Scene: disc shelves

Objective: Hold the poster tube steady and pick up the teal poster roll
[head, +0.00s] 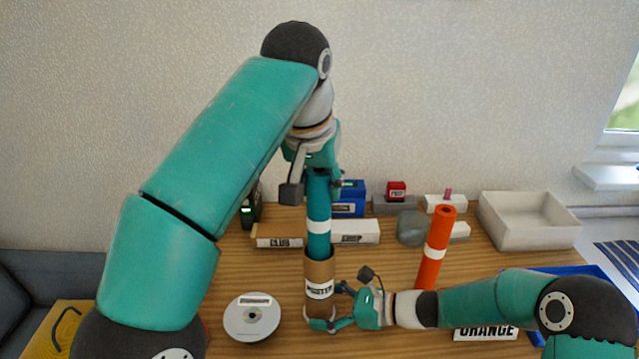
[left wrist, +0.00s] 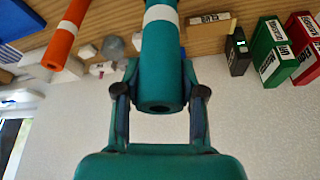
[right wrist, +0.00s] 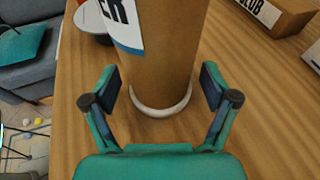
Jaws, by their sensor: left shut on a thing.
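The teal poster roll (head: 319,200), with a white band, stands upright with its lower end hidden in the brown poster tube (head: 319,270). My left gripper (head: 317,168) is shut on the roll's top end; the left wrist view shows the roll (left wrist: 160,65) between both fingers (left wrist: 160,95). The tube stands upright on the table with a white label and a pale base ring. My right gripper (head: 335,305) is low at the tube's right side. In the right wrist view its fingers (right wrist: 160,85) are open on either side of the tube (right wrist: 170,60), with gaps showing.
An orange roll (head: 435,250) with a white band stands tilted right of the tube. A disc (head: 252,317) lies to the left. A white open bin (head: 530,220) stands at the back right.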

